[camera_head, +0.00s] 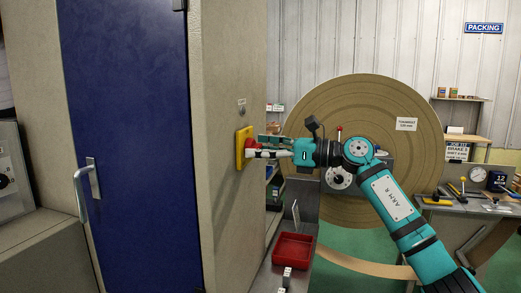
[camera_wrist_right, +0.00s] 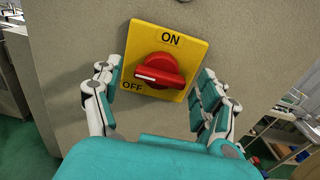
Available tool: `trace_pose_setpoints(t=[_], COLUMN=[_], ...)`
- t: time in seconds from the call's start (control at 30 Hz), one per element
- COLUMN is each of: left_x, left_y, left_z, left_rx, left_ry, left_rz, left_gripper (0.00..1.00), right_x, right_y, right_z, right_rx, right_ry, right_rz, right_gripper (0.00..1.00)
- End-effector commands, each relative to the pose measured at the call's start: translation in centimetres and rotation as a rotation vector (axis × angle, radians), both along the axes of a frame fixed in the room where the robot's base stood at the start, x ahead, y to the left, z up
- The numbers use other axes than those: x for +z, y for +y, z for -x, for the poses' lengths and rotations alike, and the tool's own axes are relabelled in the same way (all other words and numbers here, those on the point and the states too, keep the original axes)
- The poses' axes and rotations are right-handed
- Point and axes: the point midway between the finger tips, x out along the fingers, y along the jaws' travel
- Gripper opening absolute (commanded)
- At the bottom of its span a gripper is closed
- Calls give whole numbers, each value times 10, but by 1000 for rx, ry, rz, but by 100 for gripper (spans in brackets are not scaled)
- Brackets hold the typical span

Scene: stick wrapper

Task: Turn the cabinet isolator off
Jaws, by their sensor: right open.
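The cabinet isolator is a yellow plate (camera_head: 240,150) with a red rotary knob (camera_wrist_right: 162,71) on the cabinet's beige side wall. In the right wrist view, ON is printed at the plate's top and OFF at its lower left. The knob's handle lies nearly level in that view, its white mark at the left end, close to OFF. My right gripper (camera_head: 262,148) is open at the knob, one finger on either side, with gaps visible in the wrist view. In the head view its fingers partly hide the knob. My left gripper is out of view.
The cabinet's blue door (camera_head: 130,140) with a metal handle (camera_head: 87,190) faces left of the isolator. A red tray (camera_head: 293,250) sits on a bench below my right gripper. A large round brown reel (camera_head: 400,100) stands behind my right arm. A tool bench (camera_head: 470,205) is at the right.

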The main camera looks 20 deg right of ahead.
Motion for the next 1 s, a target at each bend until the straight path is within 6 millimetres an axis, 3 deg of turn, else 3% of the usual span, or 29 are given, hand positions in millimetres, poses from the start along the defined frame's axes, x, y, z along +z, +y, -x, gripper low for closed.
trace_pose_setpoints(t=[0.6,1.0], left_x=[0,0], left_y=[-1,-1], left_z=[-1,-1], left_rx=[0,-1], left_ry=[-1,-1], left_rz=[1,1], left_gripper=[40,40], right_x=[-2,-1], right_y=[-90,-98], right_z=[59,66], right_rx=[-2,0], right_ry=[3,1], right_rz=[1,2], right_gripper=[76,76])
